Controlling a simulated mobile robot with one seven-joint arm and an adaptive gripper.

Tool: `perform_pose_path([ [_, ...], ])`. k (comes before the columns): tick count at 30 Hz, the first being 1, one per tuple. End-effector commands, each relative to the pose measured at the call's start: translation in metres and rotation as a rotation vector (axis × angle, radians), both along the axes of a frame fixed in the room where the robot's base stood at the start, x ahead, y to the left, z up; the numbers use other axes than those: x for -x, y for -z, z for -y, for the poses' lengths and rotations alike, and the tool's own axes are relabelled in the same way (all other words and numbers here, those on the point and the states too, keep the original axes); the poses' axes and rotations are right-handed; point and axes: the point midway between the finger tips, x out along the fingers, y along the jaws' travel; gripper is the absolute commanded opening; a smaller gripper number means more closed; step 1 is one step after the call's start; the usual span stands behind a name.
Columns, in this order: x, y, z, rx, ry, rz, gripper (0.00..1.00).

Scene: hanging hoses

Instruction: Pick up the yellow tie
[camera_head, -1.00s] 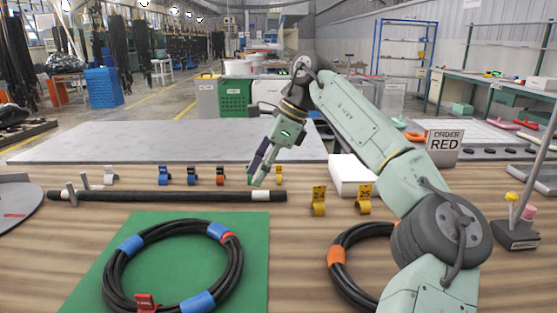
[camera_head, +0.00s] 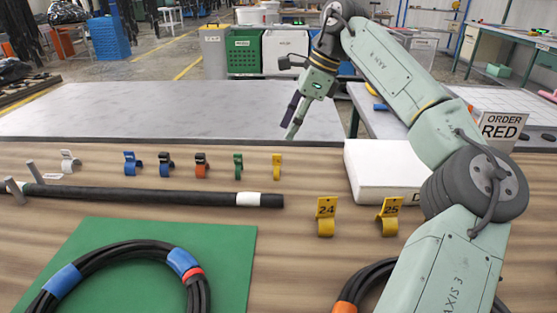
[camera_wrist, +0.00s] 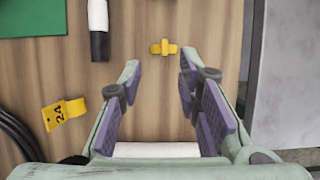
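The yellow tie (camera_head: 277,167) stands on the wooden bench at the right end of a row of coloured ties. In the wrist view the tie (camera_wrist: 164,48) lies just ahead of the fingertips, roughly centred between them. My gripper (camera_head: 291,118) is above the bench, and in the head view its tips show above the tie. In the wrist view my gripper (camera_wrist: 160,75) is open, with nothing between its purple-padded fingers. The fingers do not touch the tie.
A green tie (camera_head: 238,166) stands left of the yellow one. A black hose (camera_head: 150,193) with a white band lies in front of the row. Yellow tags 24 (camera_head: 326,216) and 25 (camera_head: 389,215) stand nearer. A white box (camera_head: 385,172) is to the right.

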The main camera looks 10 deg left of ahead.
Motion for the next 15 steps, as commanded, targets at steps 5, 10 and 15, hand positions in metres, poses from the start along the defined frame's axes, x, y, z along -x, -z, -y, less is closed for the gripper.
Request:
perform_pose_path([
  [5, 0.001, 0.022, -0.009, 0.0, 0.0, 0.0, 0.31],
  [10, 0.001, 0.033, -0.014, 0.0, 0.0, 0.0, 0.31],
  [15, -0.001, 0.056, -0.025, -0.001, -0.002, -0.002, 0.31],
])
